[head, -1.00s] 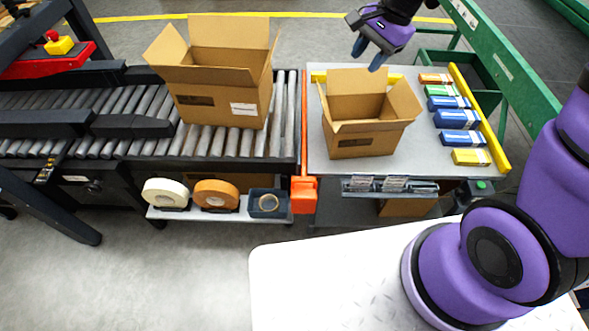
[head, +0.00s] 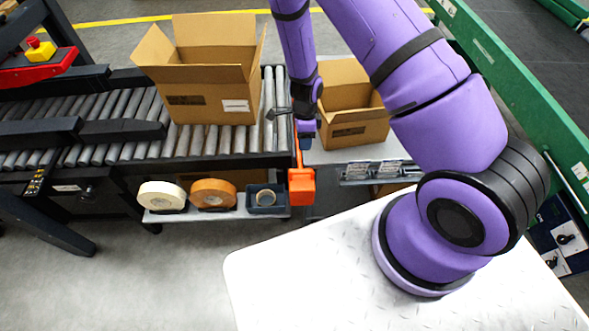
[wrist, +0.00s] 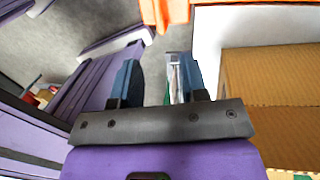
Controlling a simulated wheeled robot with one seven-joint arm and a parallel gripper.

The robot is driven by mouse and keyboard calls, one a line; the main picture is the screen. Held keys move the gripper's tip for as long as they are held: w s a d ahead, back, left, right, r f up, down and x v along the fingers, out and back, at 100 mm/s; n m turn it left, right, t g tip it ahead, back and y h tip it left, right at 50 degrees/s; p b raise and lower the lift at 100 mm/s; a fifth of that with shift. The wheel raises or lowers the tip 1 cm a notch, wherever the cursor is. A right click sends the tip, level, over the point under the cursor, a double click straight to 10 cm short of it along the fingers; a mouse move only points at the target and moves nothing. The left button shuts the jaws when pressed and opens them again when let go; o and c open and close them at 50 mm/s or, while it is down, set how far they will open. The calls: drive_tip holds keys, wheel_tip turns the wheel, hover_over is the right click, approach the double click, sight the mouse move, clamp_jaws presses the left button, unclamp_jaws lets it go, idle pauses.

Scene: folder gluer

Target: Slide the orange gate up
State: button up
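The orange gate (head: 301,187) is at the gap between the roller conveyor and the grey table, with a block at its front end and a narrow strip running back. The strip is partly hidden by my arm. My gripper (head: 305,132) hangs above the strip, behind the front block. In the wrist view the orange gate (wrist: 165,12) shows at the top edge, beyond the fingertips. My gripper (wrist: 158,78) is open there, with nothing held between its two blue fingers. I cannot tell its exact height above the gate.
An open cardboard box (head: 208,85) stands on the roller conveyor (head: 130,145) to the left. Another open box (head: 350,115) stands on the grey table, close to the right of my gripper. A shelf below holds tape rolls (head: 162,195). A green rail (head: 500,95) runs at right.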

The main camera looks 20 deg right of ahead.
wheel_tip(320, 180, down, 2)
hover_over(303, 168)
drive_tip(key=s+a, duration=0.2)
drive_tip(key=s, duration=0.2)
wheel_tip(303, 168, down, 10)
drive_tip(key=shift+d+f, duration=0.1)
drive_tip(key=shift+f, duration=0.1)
clamp_jaws()
